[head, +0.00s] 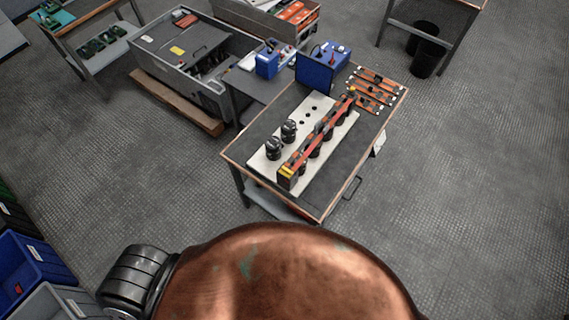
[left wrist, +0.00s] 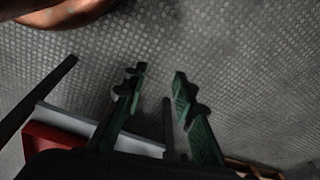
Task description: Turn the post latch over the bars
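In the head view, a red bar (head: 328,124) runs lengthwise along a white board (head: 262,168) on the workbench, over a row of dark cylinders. At its near end is a dark block with a yellow top (head: 287,173); a small yellow spot shows near its far end. I cannot tell which part is the post latch or how it is turned. My left gripper (left wrist: 158,75) shows in the left wrist view, its two green fingers apart and empty above the floor. It is away from the bar. Neither gripper shows in the head view.
Two black capacitors (head: 274,148) stand left of the bar. A blue box (head: 322,66) and several orange-and-black strips (head: 376,87) are at the bench's far end. A grey cabinet (head: 185,48) stands behind left. Blue and grey bins (head: 28,262) are at lower left. Floor right of the bench is clear.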

